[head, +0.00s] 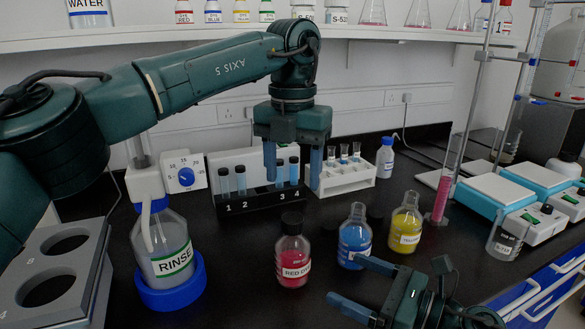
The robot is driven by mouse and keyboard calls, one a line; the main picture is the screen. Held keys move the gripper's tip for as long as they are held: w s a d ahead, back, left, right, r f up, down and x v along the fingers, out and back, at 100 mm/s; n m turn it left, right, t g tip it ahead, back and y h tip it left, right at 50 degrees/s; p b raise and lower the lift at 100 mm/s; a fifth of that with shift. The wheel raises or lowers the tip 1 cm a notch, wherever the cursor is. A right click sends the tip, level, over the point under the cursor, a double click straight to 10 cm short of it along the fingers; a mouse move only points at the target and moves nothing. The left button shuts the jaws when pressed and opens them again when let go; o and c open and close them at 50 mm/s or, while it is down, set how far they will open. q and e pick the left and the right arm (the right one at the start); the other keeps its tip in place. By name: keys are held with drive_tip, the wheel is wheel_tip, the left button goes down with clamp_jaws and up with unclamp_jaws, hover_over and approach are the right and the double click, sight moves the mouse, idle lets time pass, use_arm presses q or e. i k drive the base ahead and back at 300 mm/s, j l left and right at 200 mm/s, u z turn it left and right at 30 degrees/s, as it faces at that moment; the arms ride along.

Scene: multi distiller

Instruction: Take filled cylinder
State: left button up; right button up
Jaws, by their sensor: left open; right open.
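A tall clear measuring cylinder (442,192) with pink liquid in its lower part stands upright at the right, beside the balances. My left gripper (293,178) hangs from above, well to the left of the cylinder. It is open, with one finger on each side of tubes 3 and 4 as seen from here; I cannot tell whether it touches them. My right gripper (362,288) is low in the front, pointing left, open and empty. It is in front of the blue flask (354,238) and apart from the cylinder.
A numbered black tube rack (253,205) and a white rack (345,180) stand at the back. A red dye bottle (292,258), a yellow flask (404,229) and a rinse bottle (165,245) stand in front. Balances (495,197), a glass beaker (504,240) and metal stand rods flank the cylinder.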

sight(436, 218)
drive_tip(key=k+l, duration=0.15)
drive_tip(key=l, duration=0.2)
drive_tip(key=k+l, duration=0.2)
drive_tip(key=l, duration=0.2)
drive_tip(key=k+l, duration=0.15)
drive_tip(key=l, duration=0.2)
drive_tip(key=k+l, duration=0.15)
drive_tip(key=l, duration=0.25)
drive_tip(key=k+l, duration=0.2)
drive_tip(key=l, duration=0.15)
